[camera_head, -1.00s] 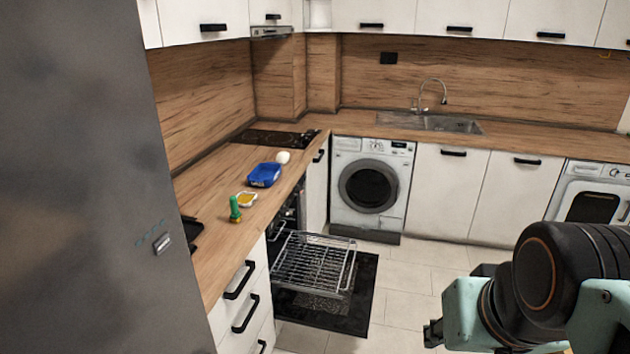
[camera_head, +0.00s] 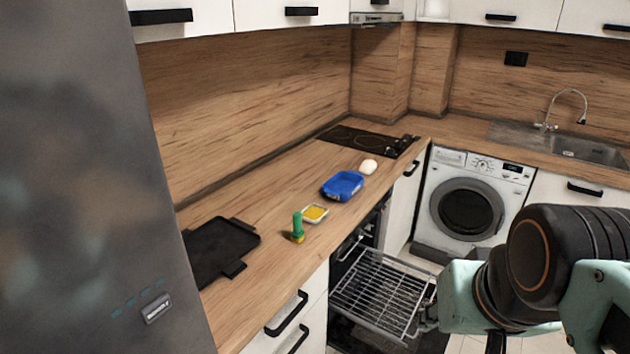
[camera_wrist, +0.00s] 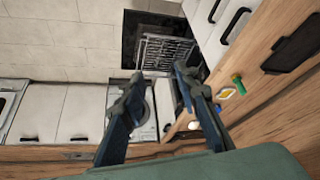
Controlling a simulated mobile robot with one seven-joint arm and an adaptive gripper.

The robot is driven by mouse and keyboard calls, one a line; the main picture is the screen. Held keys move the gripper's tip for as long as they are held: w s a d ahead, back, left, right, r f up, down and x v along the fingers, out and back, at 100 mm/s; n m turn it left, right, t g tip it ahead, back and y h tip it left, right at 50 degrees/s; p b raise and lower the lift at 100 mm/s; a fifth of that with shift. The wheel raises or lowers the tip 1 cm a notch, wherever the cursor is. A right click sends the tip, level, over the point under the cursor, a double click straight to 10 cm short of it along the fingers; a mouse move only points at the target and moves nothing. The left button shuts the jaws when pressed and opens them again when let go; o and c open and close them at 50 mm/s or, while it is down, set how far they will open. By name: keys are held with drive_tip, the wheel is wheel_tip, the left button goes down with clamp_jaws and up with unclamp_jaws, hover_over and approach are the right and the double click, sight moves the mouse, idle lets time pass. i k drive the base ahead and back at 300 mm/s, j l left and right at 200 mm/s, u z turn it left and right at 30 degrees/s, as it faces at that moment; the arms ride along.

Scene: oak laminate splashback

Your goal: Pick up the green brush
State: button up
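The green brush (camera_head: 298,226) stands upright on the wooden counter, near its front edge, with a yellowish lower end. It also shows small in the wrist view (camera_wrist: 237,82), to the right of my gripper's fingers. My gripper (camera_wrist: 158,75) is open, its two dark fingers spread with nothing held between them. It is well away from the brush. In the head view my arm fills the lower right, over the floor side of the counter, and the fingers are mostly hidden there.
A black tray (camera_head: 220,250) lies left of the brush. A yellow-filled white dish (camera_head: 315,214), a blue container (camera_head: 343,186) and a white round object (camera_head: 368,166) lie to its right. The oven rack (camera_head: 380,297) juts out below the counter. A tall grey fridge (camera_head: 80,180) stands at left.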

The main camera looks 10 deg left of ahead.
sight(298, 235)
drive_tip(key=i+u, duration=0.45)
drive_tip(key=i+l+u, duration=0.2)
drive_tip(key=u, duration=0.25)
drive_tip(key=i+l+u, duration=0.45)
drive_tip(key=i+j, duration=0.1)
drive_tip(key=j, duration=0.15)
